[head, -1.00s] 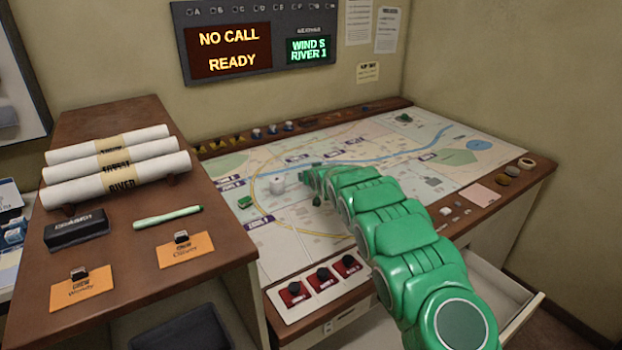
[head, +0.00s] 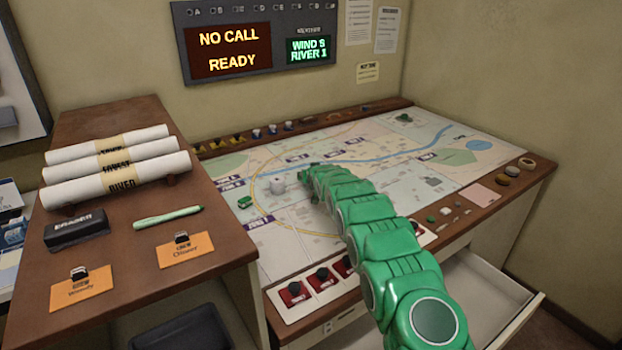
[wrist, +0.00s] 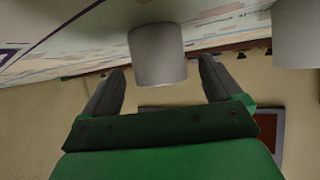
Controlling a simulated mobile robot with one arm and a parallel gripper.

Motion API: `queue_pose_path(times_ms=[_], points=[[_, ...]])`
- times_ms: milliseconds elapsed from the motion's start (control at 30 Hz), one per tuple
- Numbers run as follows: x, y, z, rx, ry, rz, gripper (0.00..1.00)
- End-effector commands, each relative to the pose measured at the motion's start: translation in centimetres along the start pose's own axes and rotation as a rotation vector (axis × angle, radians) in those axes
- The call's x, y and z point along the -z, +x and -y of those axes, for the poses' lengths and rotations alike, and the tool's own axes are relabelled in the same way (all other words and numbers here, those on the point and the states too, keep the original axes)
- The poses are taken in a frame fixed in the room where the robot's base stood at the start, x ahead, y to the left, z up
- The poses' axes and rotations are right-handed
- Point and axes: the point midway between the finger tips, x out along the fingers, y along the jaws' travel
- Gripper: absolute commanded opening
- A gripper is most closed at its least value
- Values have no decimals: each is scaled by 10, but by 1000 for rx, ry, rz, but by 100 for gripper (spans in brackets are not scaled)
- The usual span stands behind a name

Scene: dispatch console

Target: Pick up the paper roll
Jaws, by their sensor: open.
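Three white paper rolls with tan bands lie on the brown cabinet top at the left: a front one (head: 75,190), a middle one (head: 75,170) and a back one (head: 75,152). My gripper (head: 306,170) is far to their right, low over the map table (head: 440,182); its fingers are hardly visible there. In the wrist view my gripper (wrist: 160,80) is open, with a pale grey cylinder (wrist: 157,55) between or just beyond its fingertips. A second pale cylinder (wrist: 295,35) is at the right. A small whitish piece (head: 277,187) stands on the map near my gripper.
A black eraser (head: 77,231), a green marker (head: 168,217) and two orange cards (head: 185,250) lie in front of the rolls. Red switches (head: 322,280) line the table's front edge. An open drawer (head: 490,285) juts out below. A display board (head: 258,45) hangs behind.

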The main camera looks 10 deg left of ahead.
Motion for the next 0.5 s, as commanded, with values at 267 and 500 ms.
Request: queue_pose_path(times_ms=[267, 500], points=[[-2, 14, 0, 1, 1, 3, 93], [0, 23, 1, 1, 1, -1, 93]])
